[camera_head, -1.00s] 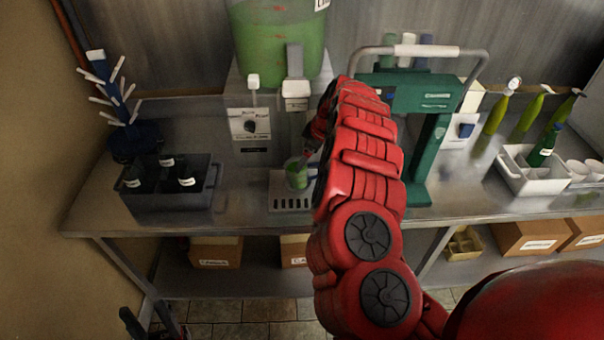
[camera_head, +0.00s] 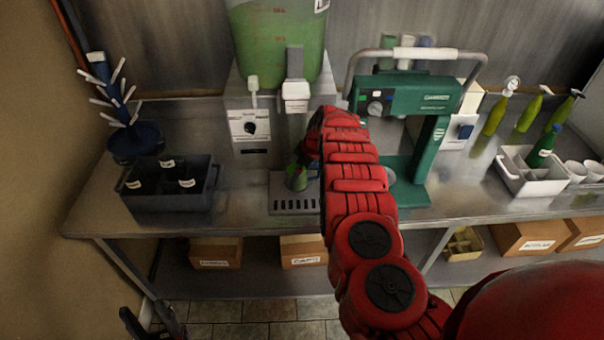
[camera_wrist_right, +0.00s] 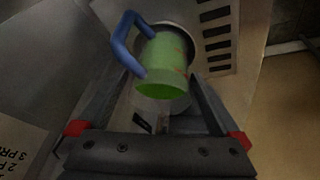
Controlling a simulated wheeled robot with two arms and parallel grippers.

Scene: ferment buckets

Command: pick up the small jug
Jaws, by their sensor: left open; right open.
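The small jug (camera_head: 296,178) is green with a blue handle and is at the drip tray (camera_head: 289,206) below the dispenser's tap. In the right wrist view the jug (camera_wrist_right: 164,62) shows its handle on the left. My right gripper (camera_wrist_right: 160,82) is open, with a finger on either side of the jug's near end; contact cannot be told. In the head view my red right arm hides most of that gripper. My left gripper (camera_head: 148,314) is open and empty, low at the left, in front of the bench.
The dispenser (camera_head: 278,45) holding green liquid stands behind the jug. A green bench machine (camera_head: 433,140) stands close on the right. A dark crate of bottles (camera_head: 168,203) and a drying tree (camera_head: 118,100) are at left. A white crate (camera_head: 524,184) is at right.

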